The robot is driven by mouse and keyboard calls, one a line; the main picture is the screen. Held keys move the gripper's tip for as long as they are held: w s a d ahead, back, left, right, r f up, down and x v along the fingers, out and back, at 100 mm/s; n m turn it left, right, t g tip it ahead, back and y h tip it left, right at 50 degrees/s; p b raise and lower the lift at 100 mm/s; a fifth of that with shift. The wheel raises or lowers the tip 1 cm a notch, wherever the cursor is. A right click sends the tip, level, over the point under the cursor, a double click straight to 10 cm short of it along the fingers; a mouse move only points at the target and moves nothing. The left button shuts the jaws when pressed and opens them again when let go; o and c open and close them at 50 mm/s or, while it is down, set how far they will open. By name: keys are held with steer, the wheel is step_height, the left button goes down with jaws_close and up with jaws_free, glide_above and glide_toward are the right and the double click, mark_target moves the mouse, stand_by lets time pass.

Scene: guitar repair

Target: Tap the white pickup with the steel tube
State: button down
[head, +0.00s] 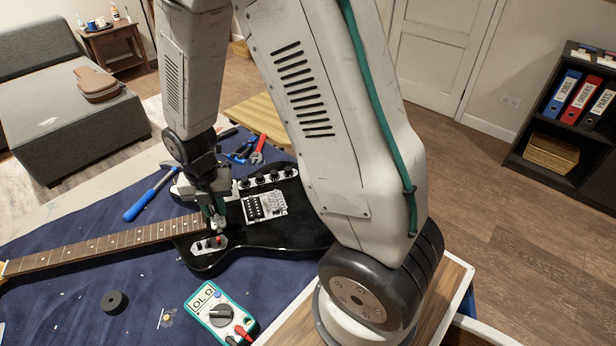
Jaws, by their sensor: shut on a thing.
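A black electric guitar (305,232) lies on the dark blue cloth, its neck (110,243) pointing left. My gripper (217,222) is over the guitar body, near the end of the neck, pointing down. It is shut on a small pale metallic piece, seemingly the steel tube, mostly hidden by the fingers. The white pickup cannot be picked out for sure; my gripper covers the body by the neck end. Whether the tube touches anything below cannot be told. A silver-white bridge (264,206) is just right of my gripper.
A multimeter (218,312) lies in front of the guitar, and a black roll (115,301) is to its left. A blue-handled hammer (150,195) and red-and-blue tools (256,152) lie behind.

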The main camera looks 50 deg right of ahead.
steer(key=shift+r, duration=3.1)
steer(key=shift+f, duration=0.1)
